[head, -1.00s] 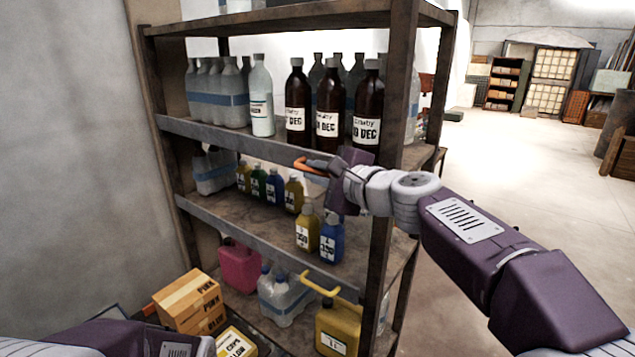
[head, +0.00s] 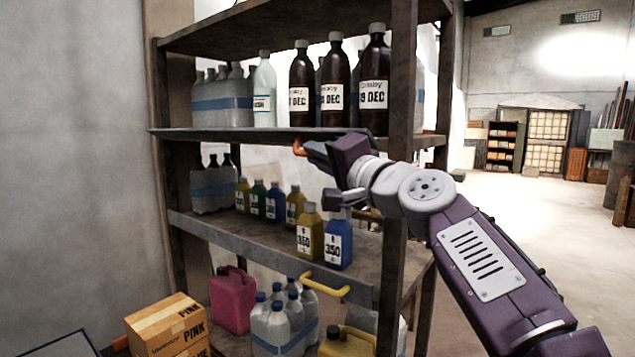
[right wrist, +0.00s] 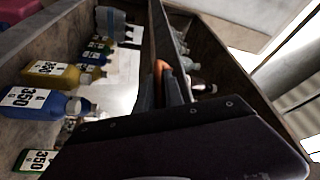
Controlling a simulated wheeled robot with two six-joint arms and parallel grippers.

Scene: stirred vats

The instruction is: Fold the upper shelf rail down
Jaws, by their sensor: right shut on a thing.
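The upper shelf rail (head: 225,134) is a thin grey strip along the front of the shelf that bears the brown bottles. It shows nearly edge-on in the head view and as a narrow dark strip in the right wrist view (right wrist: 165,28). Its orange handle (head: 299,147) also shows in the right wrist view (right wrist: 161,75). My right gripper (head: 314,150) is shut on the orange handle, its fingers (right wrist: 163,92) partly hiding it. The rail's right part is hidden behind my gripper. My left gripper is not in view.
Tall brown bottles (head: 332,85) stand just behind the rail. Below are small yellow (head: 310,240) and blue jugs (head: 339,245), and a lower grey rail (head: 240,243) with a yellow handle (head: 325,287). The right post (head: 401,90) stands close to my right arm. Open floor lies right.

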